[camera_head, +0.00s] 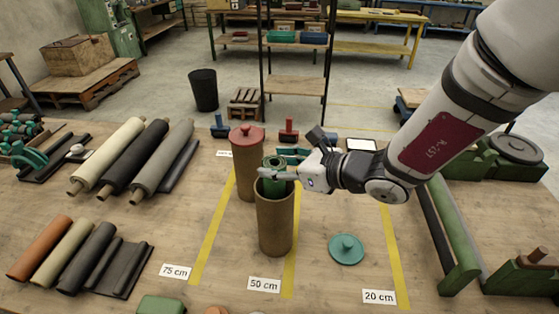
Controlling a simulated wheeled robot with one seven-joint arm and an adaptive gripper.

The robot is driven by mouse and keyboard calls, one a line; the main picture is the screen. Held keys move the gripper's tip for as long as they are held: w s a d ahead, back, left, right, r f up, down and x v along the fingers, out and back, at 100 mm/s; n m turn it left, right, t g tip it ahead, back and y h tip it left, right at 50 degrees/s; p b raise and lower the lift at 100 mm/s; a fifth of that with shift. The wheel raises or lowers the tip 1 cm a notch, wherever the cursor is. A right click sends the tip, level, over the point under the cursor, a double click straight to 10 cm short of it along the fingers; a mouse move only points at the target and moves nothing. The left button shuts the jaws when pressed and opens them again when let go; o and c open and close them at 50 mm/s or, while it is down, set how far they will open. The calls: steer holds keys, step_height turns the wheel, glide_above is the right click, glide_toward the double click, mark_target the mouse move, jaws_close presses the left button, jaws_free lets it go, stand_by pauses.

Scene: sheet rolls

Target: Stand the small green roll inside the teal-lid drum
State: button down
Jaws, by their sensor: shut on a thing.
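The small green roll (274,163) is upright, with its ring-like top end showing. My gripper (277,175) is shut on it, reaching in from the right. The open brown drum (275,230) stands directly below, near the middle of the bench. The roll's lower part overlaps the drum's mouth and seems to be just inside it; how deep it sits is hidden. The teal lid (346,250) lies flat on the bench, right of the drum, knob up.
A drum with a red lid (247,138) stands close behind the open drum. Long rolls (143,160) and shorter rolls (60,252) lie at the left. Green rails (455,235) are at the right. Yellow strips (210,235) and distance labels mark the bench. Bare bench surrounds the lid.

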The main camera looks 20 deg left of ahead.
steer(key=c, duration=0.7)
jaws_free()
steer(key=v, duration=1.2)
